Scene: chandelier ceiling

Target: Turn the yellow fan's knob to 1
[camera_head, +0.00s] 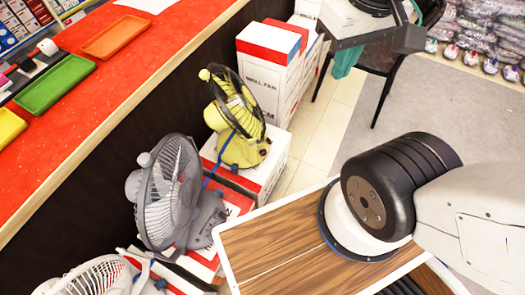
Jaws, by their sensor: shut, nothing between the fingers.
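The yellow fan (244,150) stands upright on a red and white box (268,172) beside the dark counter side, near the middle of the view. Its round cage is seen from the side, and its yellow base faces right. Small details show on the base, but the knob and its setting are too small to make out. My gripper is not in view. Part of my own arm shows at the right, apart from the fan.
A grey fan (170,195) stands nearer, left of the yellow one; a white fan (98,278) is at bottom left. Stacked fan boxes (268,75) stand behind. A red counter (85,95) with trays borders the left. A chair (385,85) stands at top right; open floor (430,100) lies right.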

